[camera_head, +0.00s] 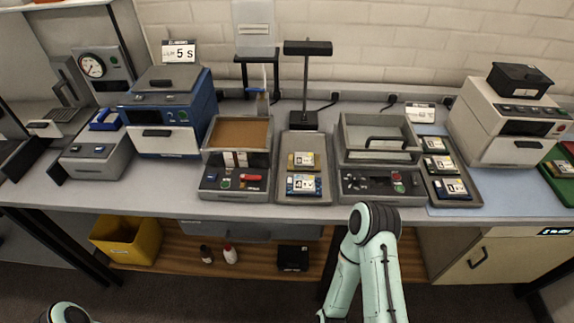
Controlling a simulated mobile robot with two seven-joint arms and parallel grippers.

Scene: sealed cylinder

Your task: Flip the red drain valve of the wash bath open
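An open-topped bath (209,134) with a brown surface inside stands on the bench left of centre; it looks like the wash bath. On its dark front panel a red bar-shaped handle (251,178), apparently the drain valve, lies roughly level. Neither of my grippers shows. Part of my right arm rises at bottom centre-right, and a bit of my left arm shows at bottom left, both clear of the bath.
A tray (305,197) with labelled packs stands just right of the bath, then a second tank (343,132) with a dark handle. A blue machine (205,105) is to the left. The narrow front bench strip (150,196) is clear. A yellow bin (150,240) sits below.

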